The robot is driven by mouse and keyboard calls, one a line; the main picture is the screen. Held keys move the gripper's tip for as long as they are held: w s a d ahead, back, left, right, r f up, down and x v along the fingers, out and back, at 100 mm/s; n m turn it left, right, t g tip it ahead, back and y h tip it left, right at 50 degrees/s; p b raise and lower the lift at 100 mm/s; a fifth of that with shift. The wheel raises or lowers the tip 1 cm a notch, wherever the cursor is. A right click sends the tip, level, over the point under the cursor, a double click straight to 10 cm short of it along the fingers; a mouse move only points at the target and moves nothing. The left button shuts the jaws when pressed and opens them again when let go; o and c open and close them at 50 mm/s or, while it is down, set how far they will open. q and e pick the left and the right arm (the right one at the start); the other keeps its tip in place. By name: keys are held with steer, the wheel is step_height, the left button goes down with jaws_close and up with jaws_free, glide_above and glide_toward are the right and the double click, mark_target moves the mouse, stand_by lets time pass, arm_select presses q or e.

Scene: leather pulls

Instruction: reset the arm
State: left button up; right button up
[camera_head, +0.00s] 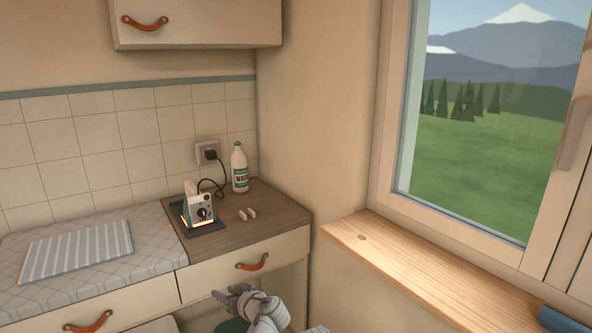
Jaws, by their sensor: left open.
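My left gripper (229,297) shows at the bottom of the head view, in front of the wooden counter and below its drawer. It is open, and I see nothing between its fingers. Its grey arm runs from it to the bottom edge. My right gripper is not in view.
A striped cloth (76,250) lies on the left counter. A drawer with a leather pull (252,263) is behind my gripper. A wooden sill (400,262) is right.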

arm_select(q)
steer(key=s+d+f+m+g+h, duration=0.3)
steer(key=s+d+f, duration=0.15)
steer(key=s, duration=0.35)
steer(key=s+d+f+m+g+h, duration=0.2)
steer(key=s+d+f+m+g, duration=0.25)
steer(key=s, duration=0.25)
steer(key=s+d+f+m+g+h, duration=0.25)
steer(key=s+d+f, duration=0.2)
steer(key=s, duration=0.35)
step_height(320, 180, up, 16)
steer(key=p, duration=1.5)
steer(key=shift+a+h+p, duration=0.25)
steer(key=shift+h+p, duration=0.1)
steer(key=shift+p, duration=0.05)
